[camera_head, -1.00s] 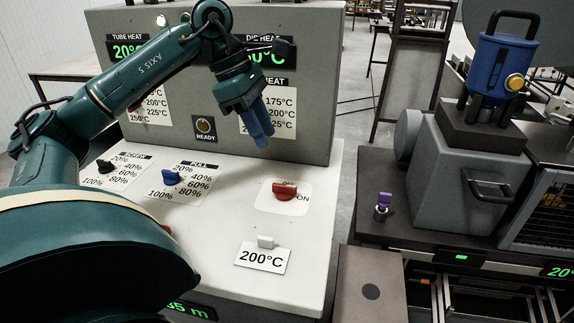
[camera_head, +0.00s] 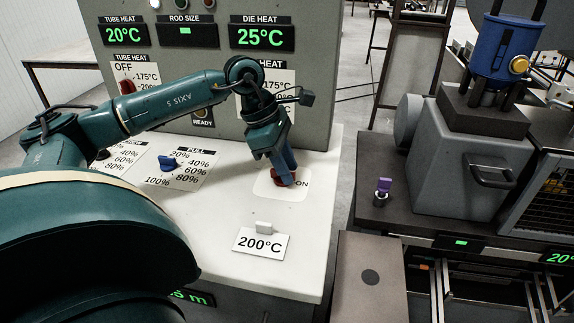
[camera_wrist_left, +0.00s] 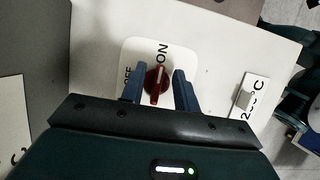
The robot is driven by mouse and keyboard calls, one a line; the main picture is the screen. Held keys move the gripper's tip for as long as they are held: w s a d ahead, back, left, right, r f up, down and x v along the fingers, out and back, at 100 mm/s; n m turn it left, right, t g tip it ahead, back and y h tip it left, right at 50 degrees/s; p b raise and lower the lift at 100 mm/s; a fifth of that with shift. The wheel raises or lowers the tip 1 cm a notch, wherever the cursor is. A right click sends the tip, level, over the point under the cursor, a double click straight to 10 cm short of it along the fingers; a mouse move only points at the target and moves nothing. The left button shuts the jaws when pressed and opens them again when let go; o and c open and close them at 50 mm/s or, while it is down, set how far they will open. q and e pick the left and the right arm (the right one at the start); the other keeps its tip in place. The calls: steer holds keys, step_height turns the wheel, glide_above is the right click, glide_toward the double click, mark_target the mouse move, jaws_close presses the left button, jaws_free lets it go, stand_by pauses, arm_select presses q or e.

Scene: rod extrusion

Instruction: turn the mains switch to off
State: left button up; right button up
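The mains switch is a red knob (camera_wrist_left: 156,82) on a white plate (camera_wrist_left: 133,50) marked OFF and ON. In the left wrist view its pale pointer line points toward ON. My left gripper (camera_wrist_left: 157,88) is open, with one blue finger on each side of the red knob and visible space between fingers and knob. In the head view the left gripper (camera_head: 288,176) points down at the switch (camera_head: 292,178), and its fingers hide much of the knob.
A small white stand with a 200°C card (camera_head: 261,242) is on the worktop in front of the switch. A blue PULL knob (camera_head: 168,163) is to the left. The grey panel (camera_head: 312,90) rises behind. Bare worktop (camera_head: 225,215) lies left of the card.

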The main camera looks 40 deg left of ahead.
arm_select(q)
steer(key=shift+d+f, duration=0.1)
steer(key=shift+f, duration=0.1)
jaws_close()
